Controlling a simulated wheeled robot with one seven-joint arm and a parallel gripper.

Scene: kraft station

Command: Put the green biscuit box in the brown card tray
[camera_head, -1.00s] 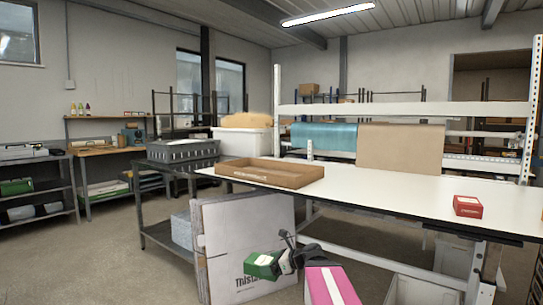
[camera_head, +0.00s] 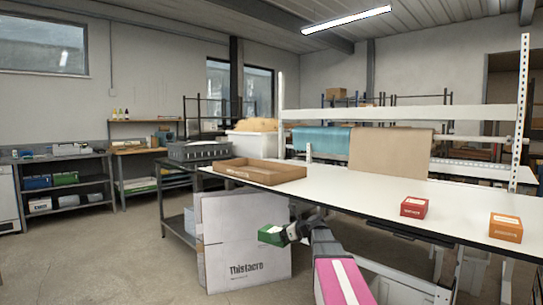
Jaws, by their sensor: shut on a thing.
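The green biscuit box (camera_head: 270,235) is held in my gripper (camera_head: 284,234), low in front of the table and below the level of its top. My gripper is shut on the box; its fingers are small and partly hidden by the box and arm. The brown card tray (camera_head: 283,178) lies on the left end of the white table top, above and beyond the gripper. The tray is shallow and open on top, and the part of its inside that shows looks empty.
The white table (camera_head: 362,190) carries a red box (camera_head: 414,207) and an orange box (camera_head: 505,228) to the right. A large cardboard carton (camera_head: 243,240) stands on the floor behind my gripper. A grey crate (camera_head: 195,150) is left of the tray. The table top between tray and red box is clear.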

